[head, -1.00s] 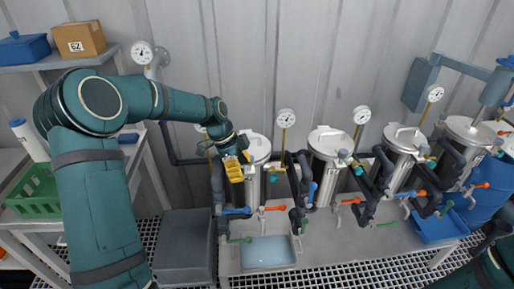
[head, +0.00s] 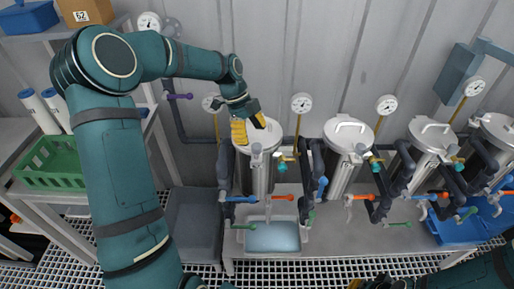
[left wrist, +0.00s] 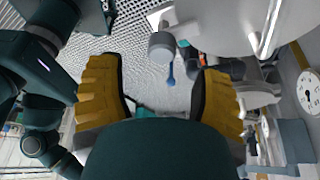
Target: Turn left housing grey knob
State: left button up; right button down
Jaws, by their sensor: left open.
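The left housing (head: 262,172) is the leftmost steel vessel, upright behind the sink. My left gripper (head: 248,130) is open, with its yellow fingers over the left part of the lid. A small grey knob (head: 257,149) appears at the lid's front edge, just below the fingers. In the left wrist view, a grey round knob-like part (left wrist: 162,45) lies beyond the gap between the open fingers (left wrist: 160,95), apart from them. The lid (left wrist: 225,22) fills the upper right there. My right gripper (head: 372,284) is cut off at the bottom edge.
More steel housings (head: 346,150) stand to the right, with gauges, dark pipes and coloured valve handles between them. A blue handle (head: 240,199) and an orange handle (head: 283,197) sit below the left housing. The sink (head: 272,237) is in front. A green crate (head: 50,165) is at left.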

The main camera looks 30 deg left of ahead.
aim_at(256, 145)
pick_arm(q)
jog(key=shift+b+x, duration=0.3)
jog(key=shift+x, duration=2.3)
jog(key=shift+w, duration=0.1)
grip_shut()
